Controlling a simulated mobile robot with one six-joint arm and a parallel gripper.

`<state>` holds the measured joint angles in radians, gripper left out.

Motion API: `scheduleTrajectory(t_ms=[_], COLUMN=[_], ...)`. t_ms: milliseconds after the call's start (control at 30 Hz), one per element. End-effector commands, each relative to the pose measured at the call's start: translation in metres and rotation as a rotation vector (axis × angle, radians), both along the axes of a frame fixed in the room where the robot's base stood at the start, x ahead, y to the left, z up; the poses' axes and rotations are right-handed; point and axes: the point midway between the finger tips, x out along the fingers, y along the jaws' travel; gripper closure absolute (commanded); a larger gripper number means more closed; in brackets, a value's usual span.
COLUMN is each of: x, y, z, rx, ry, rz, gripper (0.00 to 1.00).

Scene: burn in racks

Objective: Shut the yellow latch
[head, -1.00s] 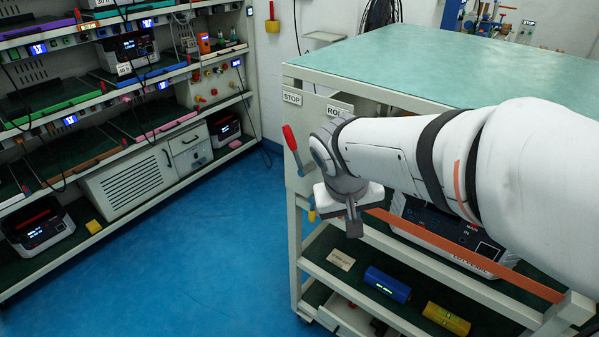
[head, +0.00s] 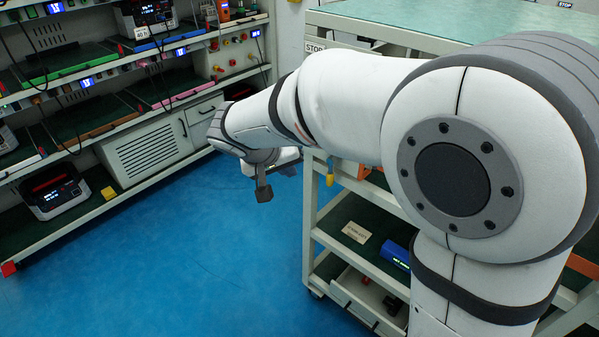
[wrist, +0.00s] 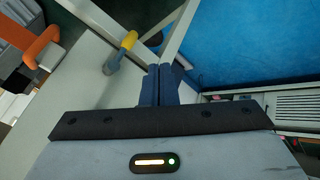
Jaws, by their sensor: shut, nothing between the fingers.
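The yellow latch (wrist: 122,50) shows in the wrist view, left of and beyond my fingertips. It has a yellow grip and a grey-blue end against the pale side of the cart. In the head view only a small yellow part (head: 330,177) shows beside the cart's front post, below my arm. My gripper (head: 264,192) points down in front of the cart, to the left of that part. In the wrist view its fingers (wrist: 161,72) are together and empty, apart from the latch.
The green-topped cart (head: 470,18) stands at the right, partly hidden by my arm. A blue block (head: 396,253) is on its lower shelf. Equipment racks (head: 100,138) stand at the left. Blue floor (head: 200,260) lies open between them.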

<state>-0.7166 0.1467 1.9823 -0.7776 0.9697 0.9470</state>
Motion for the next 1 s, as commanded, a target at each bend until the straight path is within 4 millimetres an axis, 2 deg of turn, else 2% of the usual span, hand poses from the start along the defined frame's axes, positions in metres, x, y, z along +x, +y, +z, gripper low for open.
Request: scheduleTrajectory(t_ms=[433,600,700,1000], x=[0.045,0.053,0.057,0.058], y=[-0.031,-0.056,-0.064,-0.069], z=[-0.074,-0.072,-0.073,-0.073], rx=[-0.002,-0.001,0.000,-0.001], ry=[0.004,0.002,0.002,0.002], rz=[-0.003,-0.005,-0.003,-0.002], gripper=[1.00,1.00,1.00,1.00])
